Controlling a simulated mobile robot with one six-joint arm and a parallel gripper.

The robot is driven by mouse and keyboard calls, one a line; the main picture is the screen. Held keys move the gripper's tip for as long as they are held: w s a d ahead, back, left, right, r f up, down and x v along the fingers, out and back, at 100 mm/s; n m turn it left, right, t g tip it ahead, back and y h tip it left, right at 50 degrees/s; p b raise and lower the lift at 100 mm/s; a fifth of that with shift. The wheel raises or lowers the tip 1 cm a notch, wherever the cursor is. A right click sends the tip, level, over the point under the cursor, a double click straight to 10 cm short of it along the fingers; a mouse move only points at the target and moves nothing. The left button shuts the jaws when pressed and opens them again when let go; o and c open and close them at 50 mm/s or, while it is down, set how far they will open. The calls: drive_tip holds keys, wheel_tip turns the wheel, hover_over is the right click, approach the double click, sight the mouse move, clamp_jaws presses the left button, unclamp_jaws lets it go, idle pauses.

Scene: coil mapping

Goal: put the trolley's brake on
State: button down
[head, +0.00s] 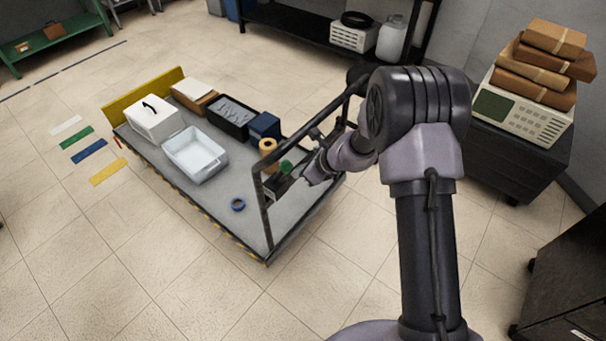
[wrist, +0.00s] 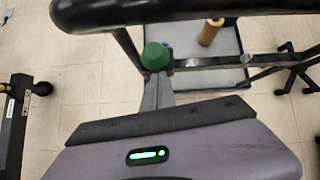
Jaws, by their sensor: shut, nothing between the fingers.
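The trolley (head: 225,205) is a flat grey platform with a dark upright handle frame (head: 262,210) at its near end. The handle's thick top bar crosses the top of the wrist view (wrist: 180,10). A green knob (wrist: 155,56) sits by a dark rail below that bar; a green piece also shows by the frame in the head view (head: 286,167). My gripper (head: 287,185) is at the handle frame, partly hidden by its bars. In the wrist view its shut, empty fingers (wrist: 156,88) point at the green knob; I cannot tell whether they touch it.
On the platform are a white bin (head: 195,155), a white box (head: 153,118), a black tray (head: 230,118), a blue box (head: 264,127) and a blue tape roll (head: 238,205). A cabinet (head: 515,150) with stacked parcels stands right. Floor in front of the trolley is clear.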

sight(289, 162)
drive_tip(key=w+a+r+p, duration=0.2)
drive_tip(key=a, duration=0.1)
drive_tip(key=shift+w+r, duration=0.1)
drive_tip(key=shift+r, duration=0.05)
drive_tip(key=shift+d, duration=0.1)
